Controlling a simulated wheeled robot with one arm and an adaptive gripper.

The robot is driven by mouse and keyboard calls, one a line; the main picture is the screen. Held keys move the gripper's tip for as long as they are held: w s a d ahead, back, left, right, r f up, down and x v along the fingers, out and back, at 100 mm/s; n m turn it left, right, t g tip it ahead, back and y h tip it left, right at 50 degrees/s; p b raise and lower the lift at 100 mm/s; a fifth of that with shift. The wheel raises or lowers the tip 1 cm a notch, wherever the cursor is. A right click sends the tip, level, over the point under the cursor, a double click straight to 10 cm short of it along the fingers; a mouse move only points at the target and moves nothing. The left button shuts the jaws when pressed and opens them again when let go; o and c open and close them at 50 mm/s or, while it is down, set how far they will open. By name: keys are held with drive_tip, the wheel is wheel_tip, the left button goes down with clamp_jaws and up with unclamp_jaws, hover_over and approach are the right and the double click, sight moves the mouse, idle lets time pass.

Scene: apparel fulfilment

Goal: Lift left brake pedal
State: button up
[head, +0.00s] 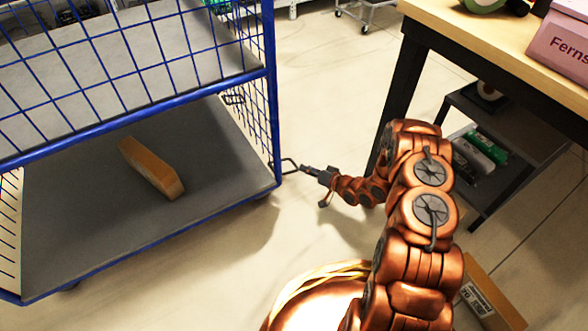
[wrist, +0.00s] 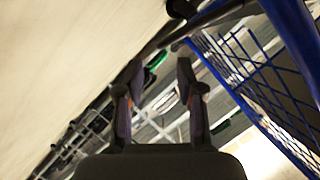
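The brake pedal (head: 289,165) looks like a thin dark loop that sticks out from the lower right corner of the blue cart, low over the floor. My gripper (head: 306,169) is right beside it, reaching in from the right. In the wrist view my gripper (wrist: 156,72) has its two fingers apart with nothing held between them. A dark bar (wrist: 212,19) beyond the fingertips, near the blue frame, may be the pedal. I cannot tell whether a finger touches it.
The blue mesh cart (head: 150,110) stands at left, with a cardboard box (head: 150,167) on its grey lower deck. A wooden-topped table (head: 480,40) with dark legs stands at right, a shelf (head: 510,135) beneath it. Another box (head: 490,295) is at lower right. Open floor lies between.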

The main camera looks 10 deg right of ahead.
sight(294, 163)
drive_tip(key=b+x, duration=0.3)
drive_tip(key=x, duration=0.3)
drive_tip(key=shift+w+a+f, duration=0.15)
drive_tip(key=shift+a+f, duration=0.1)
drive_tip(key=shift+f, duration=0.05)
drive_tip(key=shift+w+a, duration=0.35)
drive_tip(key=shift+w, duration=0.2)
drive_tip(key=shift+c, duration=0.2)
clamp_jaws()
drive_tip(key=shift+d, duration=0.1)
